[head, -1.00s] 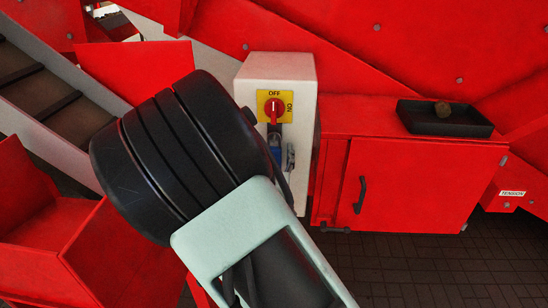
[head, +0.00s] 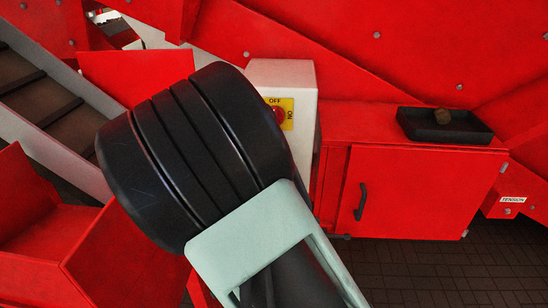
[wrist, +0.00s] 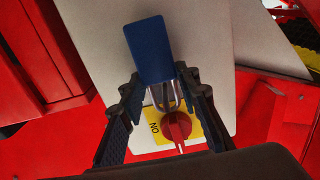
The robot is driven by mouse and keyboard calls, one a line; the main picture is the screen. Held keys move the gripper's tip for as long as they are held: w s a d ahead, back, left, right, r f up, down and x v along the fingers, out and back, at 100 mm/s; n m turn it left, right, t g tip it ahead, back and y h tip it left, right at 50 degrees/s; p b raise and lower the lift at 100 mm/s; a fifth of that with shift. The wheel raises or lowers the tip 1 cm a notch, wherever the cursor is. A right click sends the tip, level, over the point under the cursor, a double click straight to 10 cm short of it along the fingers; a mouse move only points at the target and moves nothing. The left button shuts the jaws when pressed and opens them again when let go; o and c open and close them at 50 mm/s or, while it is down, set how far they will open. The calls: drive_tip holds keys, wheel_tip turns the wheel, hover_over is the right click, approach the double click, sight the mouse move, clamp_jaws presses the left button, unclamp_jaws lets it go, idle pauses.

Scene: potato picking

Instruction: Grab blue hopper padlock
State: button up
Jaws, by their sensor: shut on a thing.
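The blue padlock (wrist: 150,50) shows in the wrist view, with its clear-looking shackle (wrist: 166,97) toward the red rotary switch (wrist: 177,126). My gripper (wrist: 159,84) is shut on the padlock, with one dark finger on each side near where body and shackle meet. The switch sits on a yellow plate on the white box (wrist: 95,25). In the head view my arm covers the padlock and my gripper. The switch (head: 277,116) and the white box (head: 300,75) show only partly there. I cannot tell whether the shackle is still through the switch.
A red cabinet (head: 420,190) with a black handle (head: 361,201) stands right of the white box. A conveyor (head: 35,105) and red panels are at left. Open floor (head: 440,275) lies at lower right.

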drive_tip(key=s+p, duration=0.4)
drive_tip(key=s, duration=0.4)
drive_tip(key=shift+s+a+r, duration=0.35)
drive_tip(key=shift+a+r, duration=0.05)
